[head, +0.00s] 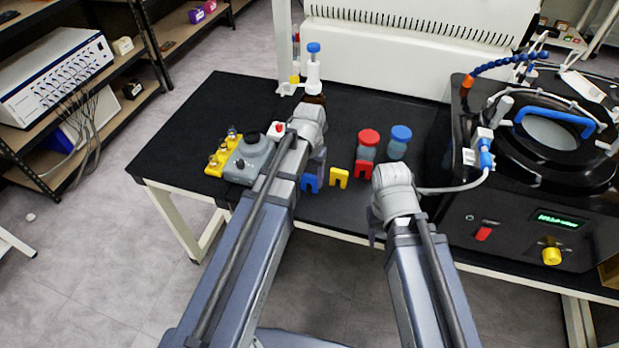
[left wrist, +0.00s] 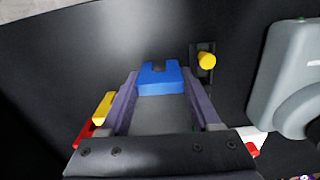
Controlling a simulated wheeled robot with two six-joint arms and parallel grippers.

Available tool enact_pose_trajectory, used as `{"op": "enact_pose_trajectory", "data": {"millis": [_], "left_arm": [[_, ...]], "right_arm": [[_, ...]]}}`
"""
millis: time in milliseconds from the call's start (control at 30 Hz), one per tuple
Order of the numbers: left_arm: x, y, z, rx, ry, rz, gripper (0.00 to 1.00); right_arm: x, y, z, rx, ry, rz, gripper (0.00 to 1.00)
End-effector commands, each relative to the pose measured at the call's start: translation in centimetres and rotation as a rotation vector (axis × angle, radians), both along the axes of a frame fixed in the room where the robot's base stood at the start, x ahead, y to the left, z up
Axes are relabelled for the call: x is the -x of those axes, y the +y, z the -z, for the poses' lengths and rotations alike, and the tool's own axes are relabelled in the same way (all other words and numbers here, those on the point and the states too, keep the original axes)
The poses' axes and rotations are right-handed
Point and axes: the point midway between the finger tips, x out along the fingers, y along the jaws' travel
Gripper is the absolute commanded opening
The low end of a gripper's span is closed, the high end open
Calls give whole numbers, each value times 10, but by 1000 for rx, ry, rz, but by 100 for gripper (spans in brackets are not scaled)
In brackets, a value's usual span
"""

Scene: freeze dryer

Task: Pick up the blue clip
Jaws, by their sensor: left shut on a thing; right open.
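The blue clip (head: 310,183) is at the front of the black table, left of a yellow clip (head: 339,178) and a red clip (head: 364,170). My left gripper (head: 319,167) is at the blue clip and partly covers it in the head view. In the left wrist view the blue clip (left wrist: 160,83) sits between the two purple fingertips of my left gripper (left wrist: 160,72), which is shut on it. My right gripper (head: 374,228) is open near the table's front edge, right of the clips; its fingers are mostly hidden behind its wrist.
The black freeze dryer (head: 508,222) stands on the right. The table's back left is clear.

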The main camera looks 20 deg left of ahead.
Motion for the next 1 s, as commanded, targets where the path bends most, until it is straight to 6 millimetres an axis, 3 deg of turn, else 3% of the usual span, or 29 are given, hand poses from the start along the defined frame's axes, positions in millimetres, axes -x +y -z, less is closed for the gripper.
{"op": "enact_pose_trajectory", "data": {"millis": [600,1000], "left_arm": [[0,0,-88,0,0,0,13],[0,0,-92,0,0,0,13]], "right_arm": [[0,0,-88,0,0,0,50],[0,0,-92,0,0,0,50]]}}
